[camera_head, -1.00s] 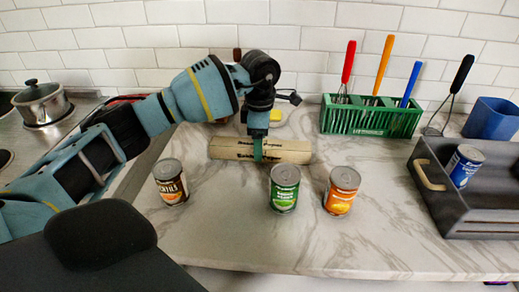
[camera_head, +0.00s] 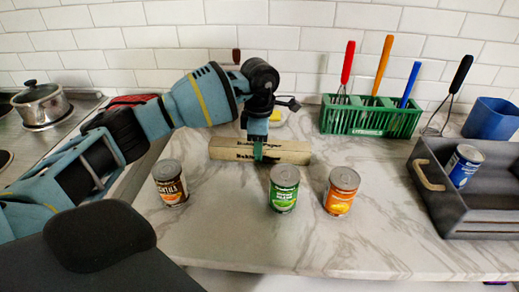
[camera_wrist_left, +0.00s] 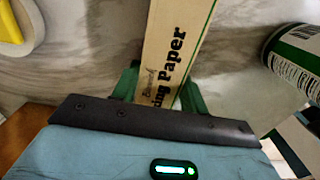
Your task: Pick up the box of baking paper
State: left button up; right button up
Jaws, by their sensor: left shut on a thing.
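The box of baking paper (camera_head: 225,149) is a long tan box with dark lettering, lying lengthwise on the marble counter behind the cans in the head view. My left gripper (camera_head: 258,152) comes down on it from above near its middle and is shut across it. In the left wrist view the box (camera_wrist_left: 180,40) runs between the green fingers of the gripper (camera_wrist_left: 157,88), one on each side. Whether the box is clear of the counter I cannot tell. My right gripper is not in view.
Three cans stand in front of the box: a dark one (camera_head: 170,183), a green one (camera_head: 284,188) and an orange one (camera_head: 340,191). A green utensil rack (camera_head: 370,121) stands behind right. A grey tray (camera_head: 480,215) holds a blue can. A pot (camera_head: 41,104) stands left.

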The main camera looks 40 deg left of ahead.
pick_arm(q)
jog(key=shift+r, duration=0.15)
notch_tip(320, 180, up, 10)
jog(key=shift+f, duration=0.1)
dwell(0.3)
